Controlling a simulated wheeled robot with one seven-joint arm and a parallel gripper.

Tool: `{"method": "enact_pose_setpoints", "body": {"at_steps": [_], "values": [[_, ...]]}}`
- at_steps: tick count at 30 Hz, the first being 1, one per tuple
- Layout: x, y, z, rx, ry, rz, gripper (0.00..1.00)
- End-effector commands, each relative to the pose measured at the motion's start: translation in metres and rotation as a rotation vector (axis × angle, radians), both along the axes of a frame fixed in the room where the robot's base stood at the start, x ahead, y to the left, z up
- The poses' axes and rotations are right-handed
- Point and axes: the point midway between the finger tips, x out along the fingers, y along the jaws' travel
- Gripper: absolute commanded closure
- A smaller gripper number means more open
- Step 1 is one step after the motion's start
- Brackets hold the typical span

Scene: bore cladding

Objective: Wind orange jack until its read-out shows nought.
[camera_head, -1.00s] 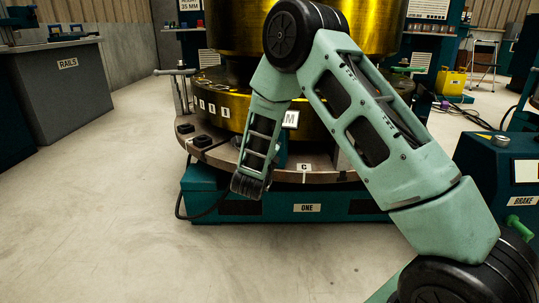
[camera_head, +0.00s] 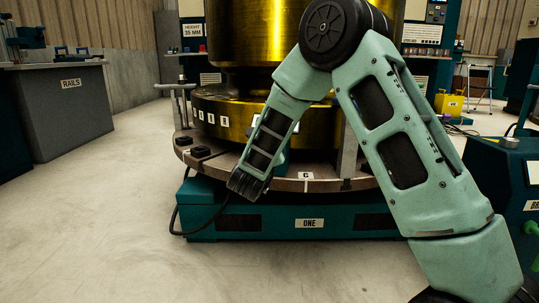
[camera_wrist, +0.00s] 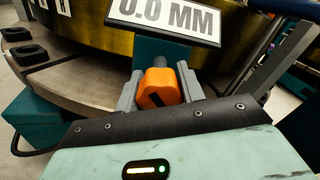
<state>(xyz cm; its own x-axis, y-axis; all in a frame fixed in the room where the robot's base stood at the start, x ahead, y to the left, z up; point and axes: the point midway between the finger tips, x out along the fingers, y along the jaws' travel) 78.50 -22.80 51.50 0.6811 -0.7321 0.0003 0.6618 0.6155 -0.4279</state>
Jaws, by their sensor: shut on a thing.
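The orange jack's knob (camera_wrist: 160,90) shows in the wrist view, with a dark mark on its face. The two grey fingers of my gripper (camera_wrist: 161,80) stand at either side of it, shut on it. Just above, a white read-out plate (camera_wrist: 167,14) shows 0.0 MM; its top edge is cut off. In the head view my arm hides the jack, its read-out and my fingertips at the front of the round turntable (camera_head: 320,186).
A large brass ring (camera_head: 232,118) stands on the turntable, over a teal base marked ONE (camera_head: 275,224). Dark blocks (camera_head: 191,139) and a grey post (camera_head: 348,150) stand on the rim. A grey RAILS bench (camera_head: 60,110) is at left. The floor between is clear.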

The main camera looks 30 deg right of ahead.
Motion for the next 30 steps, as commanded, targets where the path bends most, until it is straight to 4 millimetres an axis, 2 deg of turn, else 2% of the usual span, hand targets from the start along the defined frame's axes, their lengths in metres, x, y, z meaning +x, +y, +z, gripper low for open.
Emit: {"method": "enact_pose_setpoints", "body": {"at_steps": [12, 13, 15, 25, 30], "values": [[0.000, 0.001, -0.001, 0.006, -0.002, 0.002, 0.84], [0.000, 0.001, -0.001, 0.006, -0.002, 0.002, 0.59], [0.000, 0.001, -0.001, 0.006, -0.002, 0.002, 0.40], [-0.001, 0.002, 0.000, 0.005, -0.003, 0.001, 0.40], [-0.013, 0.016, 0.002, 0.005, -0.001, 0.004, 0.40]]}}
